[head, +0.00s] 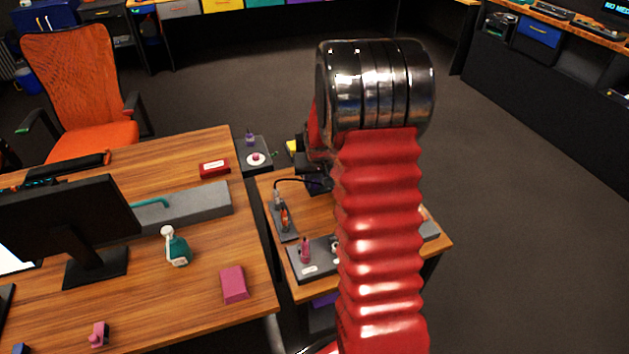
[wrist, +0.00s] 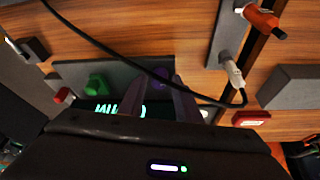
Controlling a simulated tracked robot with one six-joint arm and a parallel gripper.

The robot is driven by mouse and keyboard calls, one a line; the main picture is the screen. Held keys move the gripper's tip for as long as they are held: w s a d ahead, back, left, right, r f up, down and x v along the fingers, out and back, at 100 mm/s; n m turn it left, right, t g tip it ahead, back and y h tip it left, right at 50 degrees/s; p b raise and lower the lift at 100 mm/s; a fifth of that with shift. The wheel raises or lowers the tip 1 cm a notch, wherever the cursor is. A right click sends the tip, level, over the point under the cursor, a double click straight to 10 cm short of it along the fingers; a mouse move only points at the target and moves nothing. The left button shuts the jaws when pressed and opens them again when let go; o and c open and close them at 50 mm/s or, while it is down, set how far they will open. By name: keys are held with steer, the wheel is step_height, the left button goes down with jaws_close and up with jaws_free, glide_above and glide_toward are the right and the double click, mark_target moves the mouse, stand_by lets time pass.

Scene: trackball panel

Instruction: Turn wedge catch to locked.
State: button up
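I cannot tell for sure which part is the wedge catch. In the wrist view a dark panel (wrist: 70,72) carries a green knob (wrist: 97,86), a purple ball (wrist: 160,76) and a lit green display (wrist: 120,109). My gripper (wrist: 162,88) points at this panel, its two fingers apart with the purple ball showing between and beyond their tips. I see no contact. An orange-red handle (wrist: 262,20) sits on a grey plate (wrist: 222,45) at the upper right; it also shows in the head view (head: 285,218). In the head view my arm hides much of the small table.
A black cable (wrist: 105,48) crosses the wrist view to a white plug (wrist: 231,69). A red block (wrist: 251,118) and a grey block (wrist: 288,87) lie at the right. In the head view a panel with a pink part (head: 305,250) sits beside my arm.

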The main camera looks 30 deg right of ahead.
steer(key=shift+o, duration=0.8)
steer(key=shift+r, duration=0.1)
steer(key=v, duration=1.3)
steer(key=shift+r, duration=0.25)
steer(key=shift+s+a, duration=0.1)
steer(key=shift+s, duration=0.1)
steer(key=s+a+r+n+y, duration=0.1)
steer(key=s+a+r, duration=0.4)
steer(key=s+a, duration=0.6)
steer(key=s+a+r+n+t+y, duration=0.1)
steer(key=s+a+r+n, duration=0.3)
steer(key=s+a, duration=0.7)
steer(key=a+r, duration=0.1)
steer(key=a, duration=0.2)
steer(key=shift+r+t, duration=0.25)
steer(key=shift+t, duration=0.05)
